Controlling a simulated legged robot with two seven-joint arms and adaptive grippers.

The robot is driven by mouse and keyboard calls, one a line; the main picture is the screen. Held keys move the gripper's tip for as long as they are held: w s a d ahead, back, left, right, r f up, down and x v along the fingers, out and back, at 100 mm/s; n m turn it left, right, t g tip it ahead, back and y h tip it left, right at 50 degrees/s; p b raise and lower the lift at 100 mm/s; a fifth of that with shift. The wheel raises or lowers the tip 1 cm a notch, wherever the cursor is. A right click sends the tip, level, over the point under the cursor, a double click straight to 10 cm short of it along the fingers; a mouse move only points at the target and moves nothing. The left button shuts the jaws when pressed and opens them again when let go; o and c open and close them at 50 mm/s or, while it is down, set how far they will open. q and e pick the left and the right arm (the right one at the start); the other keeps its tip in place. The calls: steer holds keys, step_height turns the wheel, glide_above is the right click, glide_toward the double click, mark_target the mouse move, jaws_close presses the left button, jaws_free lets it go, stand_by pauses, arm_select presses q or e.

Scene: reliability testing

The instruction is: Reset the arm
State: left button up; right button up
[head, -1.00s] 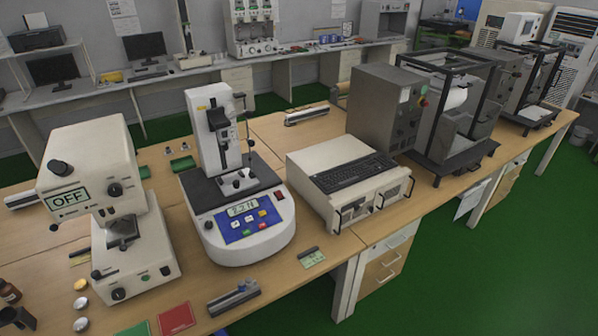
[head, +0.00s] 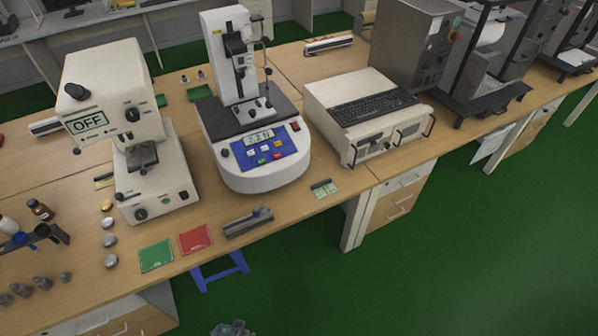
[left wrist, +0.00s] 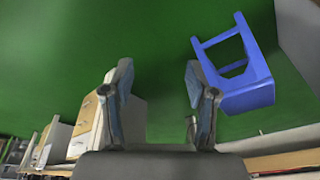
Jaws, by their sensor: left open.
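My left gripper (left wrist: 156,78) shows in the left wrist view with its two fingers spread apart. Nothing is between them, and the green floor (left wrist: 155,50) lies beyond. In the head view only a small grey part shows at the bottom edge, and I cannot tell which part of me it is. My right gripper is not in view.
A wooden bench (head: 285,205) carries a tester reading OFF (head: 88,122), a white-and-blue tester (head: 262,160) and a beige box with keyboard (head: 365,115). Red (head: 195,239) and green pads (head: 156,256) lie near its edge. A blue stool (left wrist: 245,85) stands on the floor.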

arm_select(q)
steer(key=s+a+f+g, duration=0.1)
steer(key=s+f, duration=0.3)
steer(key=f, duration=0.5)
steer(key=s+a+f, duration=0.1)
steer(key=s+f, duration=0.3)
steer(key=f, duration=0.6)
steer(key=s+a+f, duration=0.1)
steer(key=s+f, duration=0.7)
steer(key=s, duration=0.4)
steer(key=shift+s+a+f+g, duration=0.2)
steer(key=shift+a+f+g, duration=0.2)
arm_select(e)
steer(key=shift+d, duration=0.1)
arm_select(q)
steer(key=shift+a, duration=0.1)
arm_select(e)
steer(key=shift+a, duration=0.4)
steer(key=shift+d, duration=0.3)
